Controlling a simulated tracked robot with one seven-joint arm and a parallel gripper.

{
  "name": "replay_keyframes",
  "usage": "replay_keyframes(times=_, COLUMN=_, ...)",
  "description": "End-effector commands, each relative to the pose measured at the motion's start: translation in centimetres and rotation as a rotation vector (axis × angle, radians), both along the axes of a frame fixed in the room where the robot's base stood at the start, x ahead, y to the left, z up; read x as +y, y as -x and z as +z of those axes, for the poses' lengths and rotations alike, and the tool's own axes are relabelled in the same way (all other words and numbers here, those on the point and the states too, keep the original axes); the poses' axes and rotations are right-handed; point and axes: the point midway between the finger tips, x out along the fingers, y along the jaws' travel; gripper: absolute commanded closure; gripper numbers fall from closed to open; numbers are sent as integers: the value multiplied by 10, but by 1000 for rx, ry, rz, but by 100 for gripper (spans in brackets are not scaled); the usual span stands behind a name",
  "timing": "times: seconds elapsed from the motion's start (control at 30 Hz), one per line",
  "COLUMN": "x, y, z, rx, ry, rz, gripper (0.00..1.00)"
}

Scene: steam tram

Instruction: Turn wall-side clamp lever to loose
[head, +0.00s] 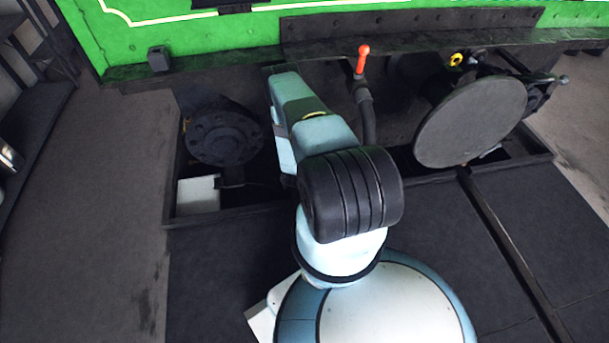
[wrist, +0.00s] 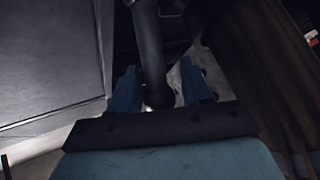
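My gripper (wrist: 158,70) shows in the wrist view with its two blue fingers spread apart. A dark bar (wrist: 149,45) with a rounded lower end runs down between the fingers. Gaps show beside it, and I cannot tell whether either finger touches it. It may be the wall-side clamp lever, but the view is too dark to be sure. In the head view my arm reaches into the pit area and hides my gripper and whatever is at it. A lever with an orange handle (head: 362,58) stands upright right of my arm, below the green panel.
A large round grey plate (head: 470,122) on a hinge stands at the right, with a yellow ring (head: 456,59) behind it. A dark bolted flange (head: 224,136) and a white box (head: 198,194) are left of my arm. A green riveted panel (head: 200,35) closes off the back.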

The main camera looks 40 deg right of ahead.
Motion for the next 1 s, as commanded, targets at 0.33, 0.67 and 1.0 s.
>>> replay_keyframes(times=0.33, x=11, y=8, z=15, rx=3, ry=-3, rz=-1, gripper=52)
replay_keyframes(times=0.67, x=22, y=14, z=29, rx=4, ry=-3, rz=0, gripper=52)
replay_keyframes(times=1.0, x=32, y=20, z=44, rx=3, ry=-3, rz=0, gripper=52)
